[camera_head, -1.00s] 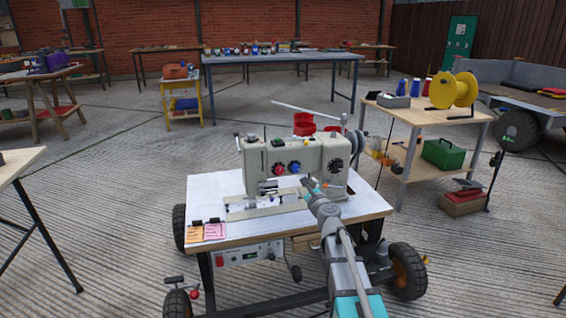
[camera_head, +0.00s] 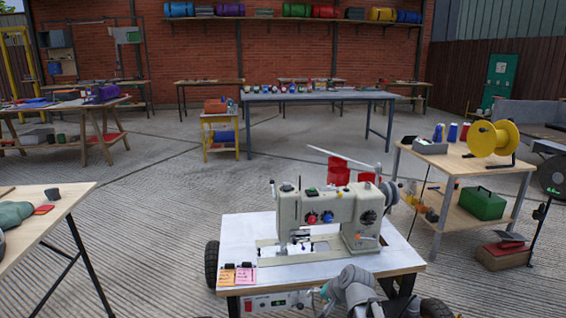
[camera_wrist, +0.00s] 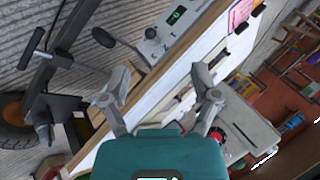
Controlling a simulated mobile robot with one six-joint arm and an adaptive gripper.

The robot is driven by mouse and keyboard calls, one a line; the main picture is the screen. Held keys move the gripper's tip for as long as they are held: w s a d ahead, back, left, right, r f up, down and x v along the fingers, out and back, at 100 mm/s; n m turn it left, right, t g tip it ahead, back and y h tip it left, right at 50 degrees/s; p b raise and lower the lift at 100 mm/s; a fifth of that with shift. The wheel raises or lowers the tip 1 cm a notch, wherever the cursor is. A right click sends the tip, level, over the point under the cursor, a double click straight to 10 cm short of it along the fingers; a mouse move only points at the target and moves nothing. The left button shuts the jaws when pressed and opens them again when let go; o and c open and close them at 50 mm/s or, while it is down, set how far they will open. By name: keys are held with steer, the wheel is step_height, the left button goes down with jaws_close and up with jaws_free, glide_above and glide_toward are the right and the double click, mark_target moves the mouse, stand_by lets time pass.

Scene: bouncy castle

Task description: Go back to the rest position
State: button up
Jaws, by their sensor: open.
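My gripper (camera_wrist: 163,88) is open and empty in the wrist view. Its two grey fingers stand wide apart. The white-topped sewing table (camera_wrist: 140,112) runs tilted behind the fingers. In the head view my grey arm is low at the front edge of that table (camera_head: 240,220); the gripper itself is not clearly made out there. A beige sewing machine (camera_head: 335,212) with red and blue knobs stands on the table, apart from my arm. It also shows in the wrist view (camera_wrist: 245,122), at the lower right.
A control box (camera_head: 275,303) hangs under the table's front edge. Orange and pink notes (camera_head: 237,274) lie at its front left corner. A wooden bench (camera_head: 450,165) with a yellow spool (camera_head: 493,138) stands at right. Another table (camera_head: 55,215) is at left. Open floor lies between.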

steer(key=s+d+n+g+h+p, duration=0.3)
steer(key=s+d+n+g+h, duration=0.25)
steer(key=s, duration=0.65)
step_height(320, 180, up, 38)
steer(key=p, duration=3.7)
steer(key=shift+d+p, duration=0.4)
